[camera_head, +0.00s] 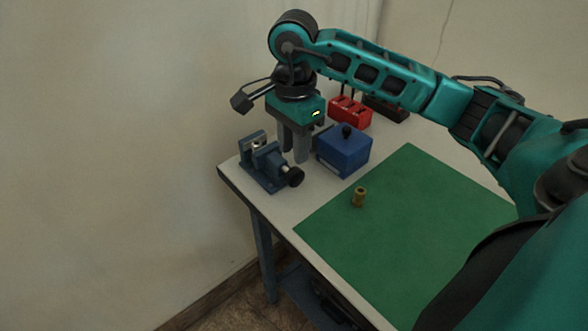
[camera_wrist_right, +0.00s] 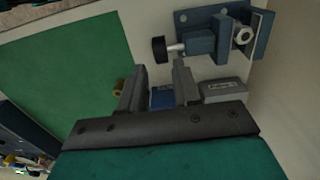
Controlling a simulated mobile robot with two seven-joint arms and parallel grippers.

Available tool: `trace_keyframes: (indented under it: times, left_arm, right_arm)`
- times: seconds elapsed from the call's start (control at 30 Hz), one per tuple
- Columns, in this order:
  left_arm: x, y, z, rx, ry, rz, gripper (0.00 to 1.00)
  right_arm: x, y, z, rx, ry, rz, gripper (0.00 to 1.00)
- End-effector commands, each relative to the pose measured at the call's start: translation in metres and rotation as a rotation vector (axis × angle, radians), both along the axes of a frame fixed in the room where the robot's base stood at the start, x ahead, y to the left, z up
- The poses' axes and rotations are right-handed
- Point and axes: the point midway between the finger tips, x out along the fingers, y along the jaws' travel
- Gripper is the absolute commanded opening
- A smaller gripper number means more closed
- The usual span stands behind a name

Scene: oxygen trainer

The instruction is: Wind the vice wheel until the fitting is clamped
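The blue-grey vice (camera_head: 262,168) stands near the table's left corner; it also shows in the right wrist view (camera_wrist_right: 203,42). My right gripper (camera_head: 293,153) points down just behind the vice. In the wrist view its fingers (camera_wrist_right: 160,66) are apart with nothing between them, clear of the wheel. My left gripper is not in view.
A blue box with a black knob (camera_head: 344,153) stands right of my gripper. A brass piece (camera_head: 358,197) stands on the green mat (camera_head: 420,215). A red block (camera_head: 350,112) is behind. A grey block (camera_wrist_right: 223,90) lies near the gripper. The mat is otherwise clear.

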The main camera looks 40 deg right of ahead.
Motion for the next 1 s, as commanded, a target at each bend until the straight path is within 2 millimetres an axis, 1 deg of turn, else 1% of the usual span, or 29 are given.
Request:
trace_keyframes:
  times: [0.03, 0.2, 0.3, 0.4, 0.53, 0.8, 1.0]
  left_arm:
    - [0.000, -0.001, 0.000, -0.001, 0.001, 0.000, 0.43]
    - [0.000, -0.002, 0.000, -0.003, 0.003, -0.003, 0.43]
    - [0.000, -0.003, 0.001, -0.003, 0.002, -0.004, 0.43]
    - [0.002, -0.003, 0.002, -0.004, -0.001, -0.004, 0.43]
    - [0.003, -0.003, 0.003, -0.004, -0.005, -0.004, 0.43]
    - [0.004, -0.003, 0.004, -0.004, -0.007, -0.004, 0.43]
    - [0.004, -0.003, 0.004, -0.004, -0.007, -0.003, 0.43]
  right_arm:
    - [-0.001, 0.000, -0.012, -0.001, 0.006, -0.001, 0.32]
    - [-0.001, 0.000, -0.045, 0.000, 0.005, -0.001, 0.32]
    - [0.000, 0.000, -0.058, 0.000, 0.003, -0.001, 0.32]
    - [0.000, 0.000, -0.067, 0.001, 0.002, -0.001, 0.32]
    - [0.000, 0.000, -0.073, 0.000, 0.000, -0.001, 0.32]
    - [0.000, 0.000, -0.074, 0.000, 0.000, 0.000, 0.31]
    - [0.000, 0.000, -0.073, 0.000, 0.000, 0.000, 0.12]
